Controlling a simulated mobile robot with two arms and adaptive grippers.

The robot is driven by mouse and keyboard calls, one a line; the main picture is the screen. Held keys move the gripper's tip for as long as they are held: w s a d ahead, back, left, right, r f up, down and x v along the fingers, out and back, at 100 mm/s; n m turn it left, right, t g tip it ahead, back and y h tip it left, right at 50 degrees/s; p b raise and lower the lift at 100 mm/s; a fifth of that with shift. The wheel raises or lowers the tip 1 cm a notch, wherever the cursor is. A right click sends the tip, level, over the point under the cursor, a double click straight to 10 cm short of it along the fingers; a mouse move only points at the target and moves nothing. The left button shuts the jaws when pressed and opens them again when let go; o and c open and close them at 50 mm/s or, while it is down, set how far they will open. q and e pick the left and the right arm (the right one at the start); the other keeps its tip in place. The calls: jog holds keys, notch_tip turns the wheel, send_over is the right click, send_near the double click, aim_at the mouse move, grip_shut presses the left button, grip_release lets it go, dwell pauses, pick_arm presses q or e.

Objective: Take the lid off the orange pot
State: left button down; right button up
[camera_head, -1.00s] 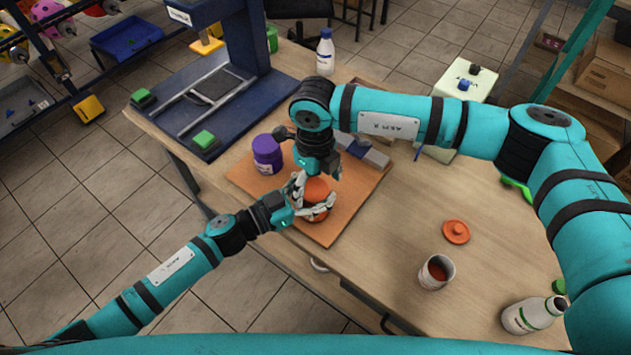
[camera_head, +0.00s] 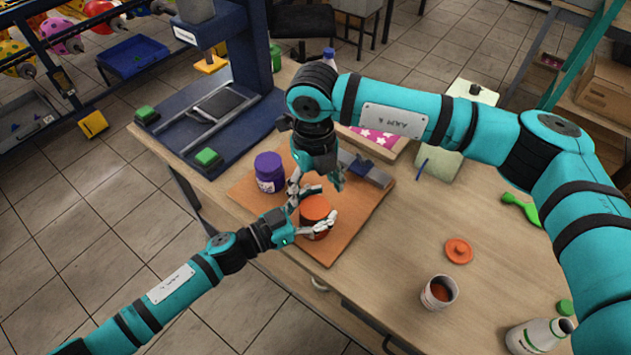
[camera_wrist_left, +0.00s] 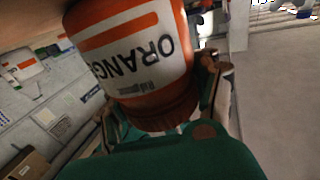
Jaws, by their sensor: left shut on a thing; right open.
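The orange pot (camera_head: 314,216) stands on the brown board, with a flat orange top facing up. My left gripper (camera_head: 313,207) is shut around the pot's sides. My right gripper (camera_head: 335,180) is open and empty, just above and behind the pot, apart from it. The lid looks to be on the pot, though its seam is not clear. A separate loose orange lid (camera_head: 458,251) lies on the table to the right.
A purple jar (camera_head: 269,172) stands on the board (camera_head: 350,235) left of the pot. An open pot (camera_head: 438,292) with reddish contents and a white bottle (camera_head: 538,337) stand at the front right. A blue press (camera_head: 240,120) stands at the back left. The table right of the board is partly clear.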

aim_at(315, 207)
pick_arm(q)
jog(key=shift+f, duration=0.1)
pick_arm(e)
notch_tip(315, 207, down, 6)
jog(key=shift+f, duration=0.1)
jog(key=c, duration=1.1)
jog(key=shift+o, duration=0.3)
jog(key=n, duration=0.2)
jog(key=shift+d+n, duration=0.1)
jog(key=shift+n, duration=0.2)
pick_arm(q)
jog(key=shift+s, duration=0.15)
pick_arm(e)
jog(key=shift+w+n, duration=0.1)
jog(key=shift+n, duration=0.2)
pick_arm(q)
jog(key=shift+d, duration=0.1)
pick_arm(e)
jog(key=o, duration=1.3)
jog(key=shift+c, duration=0.2)
